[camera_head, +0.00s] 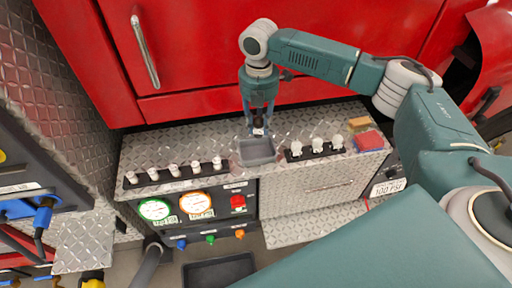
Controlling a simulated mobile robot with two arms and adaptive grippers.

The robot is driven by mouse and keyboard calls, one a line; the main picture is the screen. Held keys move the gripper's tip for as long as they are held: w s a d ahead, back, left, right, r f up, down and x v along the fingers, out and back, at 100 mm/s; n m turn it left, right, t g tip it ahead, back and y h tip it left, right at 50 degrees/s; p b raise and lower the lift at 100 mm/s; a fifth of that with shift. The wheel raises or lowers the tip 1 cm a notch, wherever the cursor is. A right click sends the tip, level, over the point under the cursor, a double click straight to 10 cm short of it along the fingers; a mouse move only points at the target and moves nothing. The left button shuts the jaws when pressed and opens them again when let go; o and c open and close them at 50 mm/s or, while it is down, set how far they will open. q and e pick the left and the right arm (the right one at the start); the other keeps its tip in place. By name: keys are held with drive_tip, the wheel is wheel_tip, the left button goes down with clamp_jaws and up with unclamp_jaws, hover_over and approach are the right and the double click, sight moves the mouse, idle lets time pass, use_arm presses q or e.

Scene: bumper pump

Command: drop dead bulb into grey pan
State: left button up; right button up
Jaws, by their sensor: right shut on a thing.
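My right gripper (258,122) points down above the grey pan (258,158) on the diamond-plate counter. It is shut on a small bulb (258,131), which shows as a pale and dark spot between the fingertips. The bulb is over the back part of the pan and looks a little above it; the exact gap is hard to tell. The pan's visible inside looks empty. My left gripper is not in view.
A black rack (173,173) with several small bulbs stands left of the pan. Another dark rack (318,152) with three round white bulbs stands right, beside a red block (368,141) and a tan block (358,124). Red cabinets rise behind; gauges (154,209) face front.

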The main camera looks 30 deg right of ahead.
drive_tip(key=shift+d+f+n, duration=0.4)
drive_tip(key=shift+d+n, duration=0.25)
drive_tip(key=shift+n, duration=0.15)
drive_tip(key=shift+w+f, duration=0.1)
drive_tip(key=shift+f, duration=0.1)
wheel_tip(320, 180, down, 6)
drive_tip(key=b, duration=0.7)
drive_tip(key=shift+r, duration=0.15)
drive_tip(key=o, duration=1.1)
